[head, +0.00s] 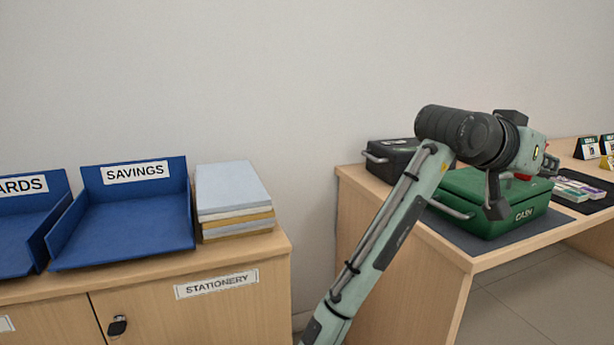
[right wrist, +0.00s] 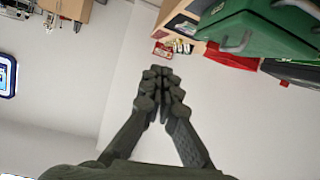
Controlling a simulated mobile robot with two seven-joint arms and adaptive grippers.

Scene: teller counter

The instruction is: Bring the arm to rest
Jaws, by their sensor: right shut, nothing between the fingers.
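My right arm rises from the bottom of the head view and bends at a dark joint above the counter at the right. My right gripper (head: 549,163) is at the far end of this arm, partly hidden by the wrist, over the back of the green cash box (head: 515,205). In the right wrist view the gripper (right wrist: 160,72) is shut, its fingertips together with nothing between them. The green box (right wrist: 255,25) shows there at the top right, apart from the fingers. My left gripper is in neither view.
A black case (head: 391,157) stands beside the green box on the right counter (head: 400,215). Banknote bundles (head: 580,188) lie farther right. On the left cabinet (head: 240,255) are blue trays (head: 122,235) and a paper stack (head: 233,190). A gap separates cabinet and counter.

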